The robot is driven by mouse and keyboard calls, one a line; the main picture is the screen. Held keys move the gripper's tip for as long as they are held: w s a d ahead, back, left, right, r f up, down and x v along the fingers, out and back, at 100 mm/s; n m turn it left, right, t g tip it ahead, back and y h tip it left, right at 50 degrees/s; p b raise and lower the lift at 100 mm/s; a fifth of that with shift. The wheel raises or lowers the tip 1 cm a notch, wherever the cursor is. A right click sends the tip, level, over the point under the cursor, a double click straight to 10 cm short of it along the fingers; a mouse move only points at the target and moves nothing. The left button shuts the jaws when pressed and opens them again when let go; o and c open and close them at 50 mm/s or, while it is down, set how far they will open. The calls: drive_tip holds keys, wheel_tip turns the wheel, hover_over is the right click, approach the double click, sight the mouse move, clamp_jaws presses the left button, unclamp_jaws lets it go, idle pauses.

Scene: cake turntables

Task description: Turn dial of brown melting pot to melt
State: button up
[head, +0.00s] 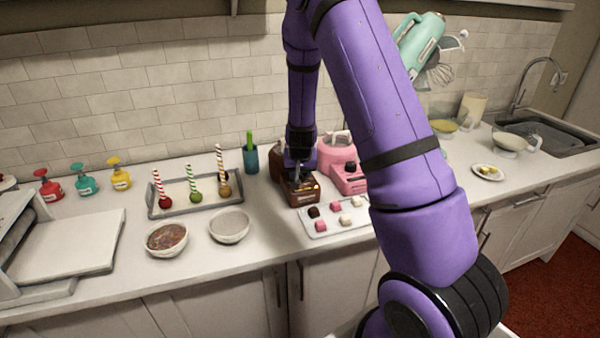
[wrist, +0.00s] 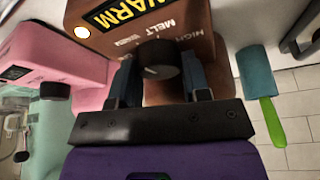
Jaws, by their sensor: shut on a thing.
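The brown melting pot (head: 301,190) stands at the back middle of the counter, partly hidden by my arm. In the wrist view its brown front panel (wrist: 204,40) shows the words WARM, MELT and HIGH, with a lit round lamp at the left. Its black dial (wrist: 158,59) has a pale pointer mark; which setting it points to, I cannot tell. My gripper (wrist: 160,80) is at the panel, with one finger on each side of the dial, shut on it. In the head view my gripper (head: 298,172) is small and dark against the pot.
A pink melting pot (head: 347,180) stands close on the right of the brown one. A tray of small sweets (head: 338,224) lies in front. A teal cup with a green handle (head: 251,160) stands to the left, near the cake pop tray (head: 155,211). Two bowls stand at front left.

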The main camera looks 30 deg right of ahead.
drive_tip(key=m, duration=0.2)
drive_tip(key=m+g+h, duration=0.1)
drive_tip(key=m, duration=0.1)
drive_tip(key=shift+w+a+m, duration=0.1)
drive_tip(key=shift+a+m, duration=0.05)
drive_tip(key=shift+m, duration=0.15)
drive_tip(key=shift+m+g+h, duration=0.4)
drive_tip(key=shift+m+g, duration=0.3)
drive_tip(key=shift+m, duration=0.8)
drive_tip(key=o, duration=0.6)
